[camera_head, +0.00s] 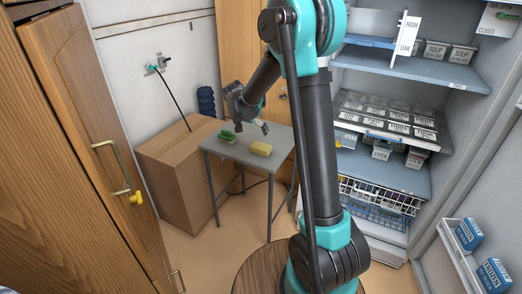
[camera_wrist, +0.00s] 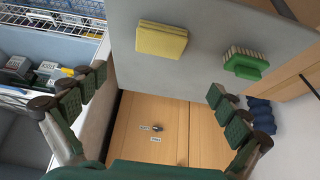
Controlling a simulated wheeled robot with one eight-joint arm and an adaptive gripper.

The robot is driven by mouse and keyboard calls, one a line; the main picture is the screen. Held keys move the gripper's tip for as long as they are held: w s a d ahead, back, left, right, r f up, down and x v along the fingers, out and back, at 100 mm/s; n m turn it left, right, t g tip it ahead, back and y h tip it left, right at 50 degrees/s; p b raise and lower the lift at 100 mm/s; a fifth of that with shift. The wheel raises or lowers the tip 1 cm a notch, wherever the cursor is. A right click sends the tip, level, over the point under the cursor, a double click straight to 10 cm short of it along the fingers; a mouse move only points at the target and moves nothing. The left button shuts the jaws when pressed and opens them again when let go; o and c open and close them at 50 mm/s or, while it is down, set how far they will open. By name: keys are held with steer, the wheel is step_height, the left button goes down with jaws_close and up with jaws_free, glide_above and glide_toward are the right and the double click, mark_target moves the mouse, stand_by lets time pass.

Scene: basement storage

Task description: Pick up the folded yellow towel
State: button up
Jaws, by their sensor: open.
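The folded yellow towel (camera_head: 261,148) is a small yellow block lying on a small grey table (camera_head: 220,149). In the wrist view the towel (camera_wrist: 161,40) shows near the top middle on the grey tabletop (camera_wrist: 205,45). My gripper (camera_head: 252,127) is over the far part of the table, above and apart from the towel. In the wrist view its two padded fingers (camera_wrist: 157,82) are spread wide with nothing between them, and the towel lies beyond the fingertips.
A green brush (camera_head: 227,137) lies left of the towel and also shows in the wrist view (camera_wrist: 244,63). A cardboard box (camera_head: 165,165) stands beside the table. Open shelves (camera_head: 385,170) with labelled containers are at right. A wooden door (camera_head: 90,130) is at left.

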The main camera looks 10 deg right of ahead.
mark_target(261, 146)
steer(key=x, duration=1.5)
steer(key=shift+f, duration=0.2)
steer(key=c, duration=1)
steer(key=shift+r, duration=0.1)
step_height(261, 146, up, 20)
